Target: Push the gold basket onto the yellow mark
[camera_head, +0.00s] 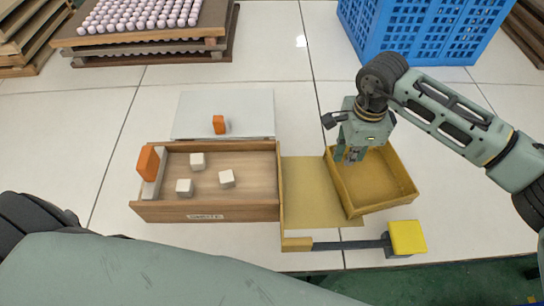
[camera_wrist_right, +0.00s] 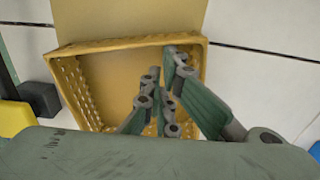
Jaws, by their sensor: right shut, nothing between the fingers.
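The gold basket (camera_head: 385,206) is a shallow, open, empty box standing slightly turned on the white tiled surface. The yellow mark (camera_head: 308,190) is a flat patch to its left. The basket's left side appears to overlap the mark's right edge; most of the mark is bare. My right gripper (camera_head: 352,158) is shut and empty at the basket's far left corner, its fingers over or inside the rim. In the right wrist view the fingers (camera_wrist_right: 163,82) cross the basket (camera_wrist_right: 130,42), with the mark (camera_wrist_right: 130,15) beyond it. Contact cannot be told. My left gripper is out of view.
A wooden tray (camera_head: 250,211) with several white cubes and an orange block borders the mark on the left. A yellow block (camera_head: 407,236) on a dark bar lies in front of the basket. A blue crate (camera_head: 420,35) stands behind. Clear tiles lie right of the basket.

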